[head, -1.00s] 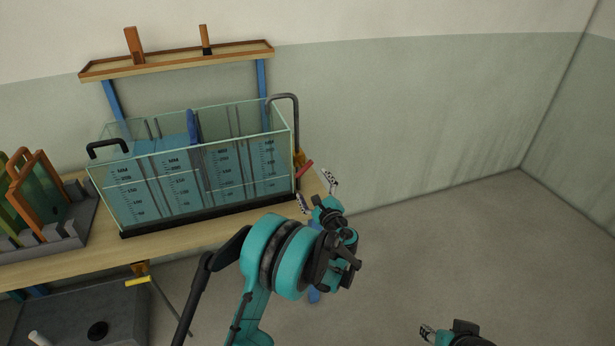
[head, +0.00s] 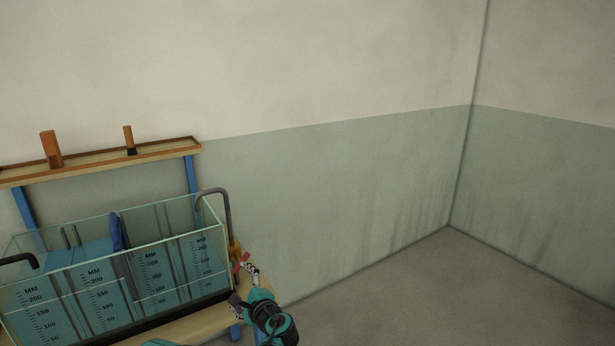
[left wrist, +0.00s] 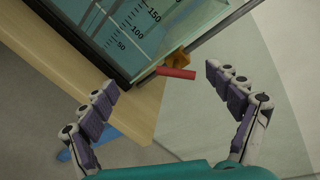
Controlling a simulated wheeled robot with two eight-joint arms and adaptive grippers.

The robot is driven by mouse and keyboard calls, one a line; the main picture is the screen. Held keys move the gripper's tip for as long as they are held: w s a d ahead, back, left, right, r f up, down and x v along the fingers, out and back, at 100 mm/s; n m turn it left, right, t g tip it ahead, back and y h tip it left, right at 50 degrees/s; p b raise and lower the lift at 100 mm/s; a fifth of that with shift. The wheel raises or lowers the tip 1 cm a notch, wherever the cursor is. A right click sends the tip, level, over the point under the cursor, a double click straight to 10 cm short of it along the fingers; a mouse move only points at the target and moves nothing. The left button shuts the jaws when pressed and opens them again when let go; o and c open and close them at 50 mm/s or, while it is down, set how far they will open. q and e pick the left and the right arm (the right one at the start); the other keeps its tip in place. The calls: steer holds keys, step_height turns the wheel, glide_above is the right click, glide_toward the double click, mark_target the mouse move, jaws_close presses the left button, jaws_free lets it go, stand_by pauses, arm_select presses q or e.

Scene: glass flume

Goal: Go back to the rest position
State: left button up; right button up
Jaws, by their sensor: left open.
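My left gripper (head: 243,284) is at the right end of the bench in the head view, near the flume's right corner. In the left wrist view its two fingers (left wrist: 168,92) are spread wide with nothing between them touching either pad. A red handle (left wrist: 176,73) on a brass-coloured valve (left wrist: 177,59) shows beyond the fingertips, apart from them. The glass flume (head: 125,277) holds blue water and has scales marked in MM. A blue gate (head: 119,245) stands upright in it. My right gripper is out of view.
A wooden shelf (head: 90,162) on blue posts stands behind the flume, with two wooden-handled items on it. A grey pipe (head: 229,212) hooks over the flume's right end. The bench top (head: 205,322) ends just right of the flume. Open floor (head: 400,290) and bare walls lie to the right.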

arm_select(q)
steer(key=s+a+r+n+g+h, duration=0.15)
steer(key=s+n, duration=0.25)
steer(key=s, duration=0.4)
steer(key=s+a+r+n+g+h, duration=0.1)
steer(key=s+a+n+g+h, duration=0.15)
steer(key=s+n, duration=0.4)
steer(key=s+d+f+n+h, duration=0.2)
steer(key=s+d+n, duration=0.1)
steer(key=s, duration=0.7)
steer(key=s+d+f+n+g+h, duration=0.1)
steer(key=s+d+f+n+h, duration=0.1)
steer(key=s, duration=0.8)
steer(key=shift+s+d+n+g+h, duration=0.25)
steer(key=shift+d+n+h, duration=0.4)
steer(key=shift+d, duration=0.55)
